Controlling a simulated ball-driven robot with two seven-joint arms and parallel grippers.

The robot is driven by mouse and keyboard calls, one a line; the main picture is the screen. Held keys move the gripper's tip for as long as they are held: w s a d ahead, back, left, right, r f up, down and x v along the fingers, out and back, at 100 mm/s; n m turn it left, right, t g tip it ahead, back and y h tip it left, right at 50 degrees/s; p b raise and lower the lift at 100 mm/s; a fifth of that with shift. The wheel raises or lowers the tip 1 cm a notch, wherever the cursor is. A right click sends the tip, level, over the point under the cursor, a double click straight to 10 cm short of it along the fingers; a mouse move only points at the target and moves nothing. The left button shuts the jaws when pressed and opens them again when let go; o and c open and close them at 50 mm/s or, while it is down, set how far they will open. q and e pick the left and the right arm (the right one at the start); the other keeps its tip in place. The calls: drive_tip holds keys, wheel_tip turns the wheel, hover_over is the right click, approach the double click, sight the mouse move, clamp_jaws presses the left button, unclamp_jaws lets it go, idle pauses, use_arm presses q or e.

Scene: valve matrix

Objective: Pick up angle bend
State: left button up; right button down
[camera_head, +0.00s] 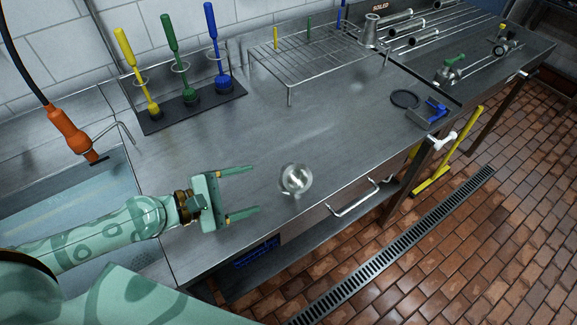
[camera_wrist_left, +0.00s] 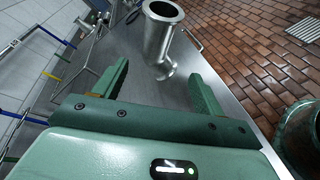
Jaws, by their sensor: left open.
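The angle bend (camera_head: 295,180) is a shiny metal pipe elbow standing on the steel table near its front edge. In the left wrist view the angle bend (camera_wrist_left: 160,35) shows an open round end facing up and a flanged lower end near the table. My left gripper (camera_head: 256,189) is open, with its two fingers pointing right toward the bend. The bend is just beyond the fingertips and apart from them. In the left wrist view the open fingers of the left gripper (camera_wrist_left: 158,80) frame the bend's lower part. My right gripper is not in view.
A rack (camera_head: 190,105) with yellow, green and blue brushes stands at the back left. A wire rack (camera_head: 315,55) stands at the back. A black ring (camera_head: 405,98) and a blue-handled part (camera_head: 436,108) lie at the right. The tabletop around the bend is clear.

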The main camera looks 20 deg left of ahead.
use_arm(q)
drive_tip(key=p, duration=0.2)
approach(301, 171)
drive_tip(key=shift+w+d+f, duration=0.9)
drive_tip(key=shift+w+d, duration=0.15)
drive_tip(key=shift+w+d+f, duration=0.15)
drive_tip(key=shift+w+d, duration=0.25)
drive_tip(key=x, duration=0.5)
drive_tip(key=shift+w+r+p, duration=0.15)
drive_tip(key=shift+r+p, duration=0.1)
drive_tip(key=shift+p, duration=0.1)
drive_tip(key=shift+a, duration=0.1)
drive_tip(key=c, duration=1.3)
